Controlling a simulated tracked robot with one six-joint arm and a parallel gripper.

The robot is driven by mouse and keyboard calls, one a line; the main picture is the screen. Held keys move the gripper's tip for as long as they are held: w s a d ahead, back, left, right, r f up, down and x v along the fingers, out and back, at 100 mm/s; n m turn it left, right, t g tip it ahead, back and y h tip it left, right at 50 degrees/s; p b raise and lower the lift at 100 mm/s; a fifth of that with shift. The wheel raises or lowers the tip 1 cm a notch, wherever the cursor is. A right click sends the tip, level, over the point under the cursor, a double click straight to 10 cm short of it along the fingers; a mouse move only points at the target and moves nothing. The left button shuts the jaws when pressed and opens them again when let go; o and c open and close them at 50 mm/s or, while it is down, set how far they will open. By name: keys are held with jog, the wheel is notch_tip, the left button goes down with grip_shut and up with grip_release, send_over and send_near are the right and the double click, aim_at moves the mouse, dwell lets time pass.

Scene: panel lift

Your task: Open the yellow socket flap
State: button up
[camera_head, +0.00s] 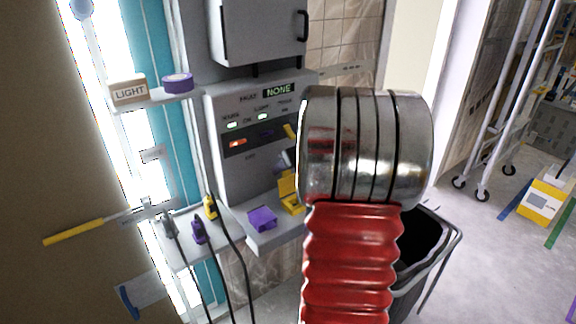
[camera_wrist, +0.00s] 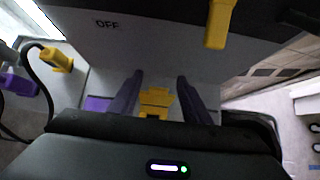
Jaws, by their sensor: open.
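The yellow socket (camera_head: 292,207) sits on the grey ledge under the panel, right of the purple socket (camera_head: 262,218). In the head view a yellow plate, apparently its flap (camera_head: 286,183), stands raised at its back; the exact angle is hard to tell. My gripper (camera_wrist: 160,77) is open, its two dark fingers apart with nothing held. In the wrist view the yellow socket (camera_wrist: 157,102) shows between the fingers, lower than the fingertips in the picture. I cannot tell whether the fingers touch it. In the head view my arm hides the area to its right.
A yellow lever (camera_wrist: 219,22) juts from the panel near the gripper. Yellow (camera_head: 210,208) and purple (camera_head: 198,232) plugs with black cables stand on the left shelf. A black bin (camera_head: 425,240) stands at right behind my arm. Open floor lies further right.

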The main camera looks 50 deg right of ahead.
jog(key=v, duration=1.3)
jog(key=shift+s+r, duration=0.25)
jog(key=shift+a, duration=0.15)
jog(key=w+a+n+g+y, duration=0.1)
jog(key=a+n+g+y, duration=0.1)
jog(key=a+n, duration=2)
jog(key=s+a+f+n, duration=0.2)
jog(key=s+a+n, duration=0.3)
jog(key=a+n, duration=0.3)
jog(key=s+a+f+n+g, duration=0.1)
jog(key=s+a+f+n, duration=0.2)
jog(key=s+a+n, duration=0.2)
jog(key=a+n, duration=0.3)
jog(key=a, duration=0.3)
jog(key=shift+s, duration=0.2)
